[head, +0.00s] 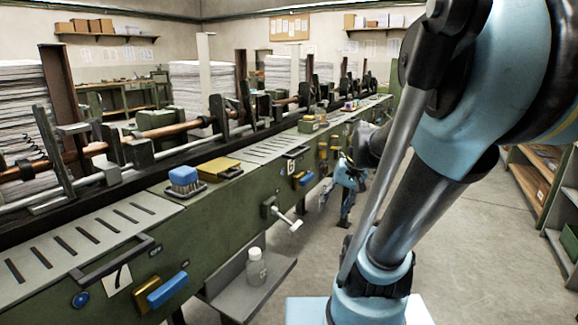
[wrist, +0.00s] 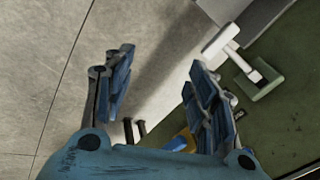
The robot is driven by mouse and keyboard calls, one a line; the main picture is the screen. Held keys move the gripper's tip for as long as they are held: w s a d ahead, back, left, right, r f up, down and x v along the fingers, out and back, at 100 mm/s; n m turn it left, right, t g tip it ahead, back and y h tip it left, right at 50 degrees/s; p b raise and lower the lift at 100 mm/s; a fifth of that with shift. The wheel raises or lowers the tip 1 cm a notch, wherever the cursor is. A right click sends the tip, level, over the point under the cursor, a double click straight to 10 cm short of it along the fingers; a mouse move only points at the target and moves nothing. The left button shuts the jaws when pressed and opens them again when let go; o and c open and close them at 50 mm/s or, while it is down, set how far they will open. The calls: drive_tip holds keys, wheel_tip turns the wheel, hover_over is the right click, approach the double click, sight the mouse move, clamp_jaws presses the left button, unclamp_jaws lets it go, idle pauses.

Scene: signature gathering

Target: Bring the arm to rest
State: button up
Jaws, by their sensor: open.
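My gripper (wrist: 163,65) shows in the wrist view with its two blue fingers spread wide apart and nothing between them. Grey floor lies behind the gap. In the head view my gripper (head: 346,190) hangs beside the right side of the long green machine, pointing down, small and partly dark. My blue and grey arm fills the right of the head view. In the wrist view a white T-shaped handle (wrist: 222,42) lies to the right of the fingers, apart from them.
The long green machine (head: 225,217) runs from front left to the back. A blue-topped brush (head: 184,180) and a yellow box (head: 219,168) sit on it. A bottle (head: 256,268) stands on a low side shelf (head: 275,285). Wooden shelves stand right; floor between is clear.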

drive_tip(key=s+d+f+n+h, duration=0.1)
drive_tip(key=s+d+f+h, duration=0.2)
drive_tip(key=s, duration=0.7)
wheel_tip(320, 180, down, 2)
drive_tip(key=shift+d+f+n, duration=0.2)
drive_tip(key=shift+d+n, duration=0.1)
drive_tip(key=shift+d, duration=0.5)
